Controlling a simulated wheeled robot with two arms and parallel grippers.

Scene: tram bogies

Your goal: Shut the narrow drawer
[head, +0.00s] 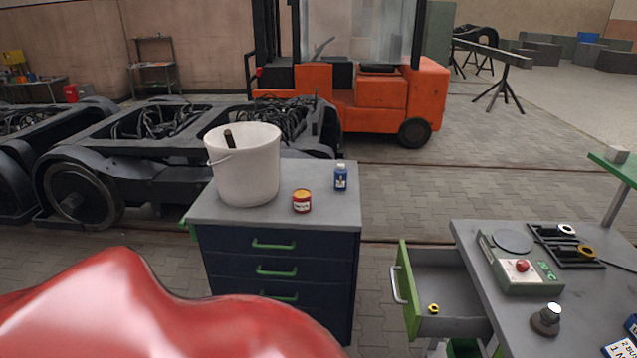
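The open drawer (447,290) sticks out to the left from under the grey workbench top (470,240) at the right. Its front (408,279) is green with a pale bar handle (397,285) on the outer face. The inside is grey, and a small yellow ring-shaped part (433,308) lies in it. Whether this is the narrow drawer I cannot tell for sure. The blue cabinet (225,243) in the middle has several drawers with green handles, and those I see are shut. Neither of my grippers is in view.
A white bucket (243,170), a red-and-yellow tin (302,201) and a blue bottle (341,178) stand on the cabinet. A green-grey device (520,270) and a small knobbed piece (546,320) stand on the bench. Open floor (378,290) lies between cabinet and drawer.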

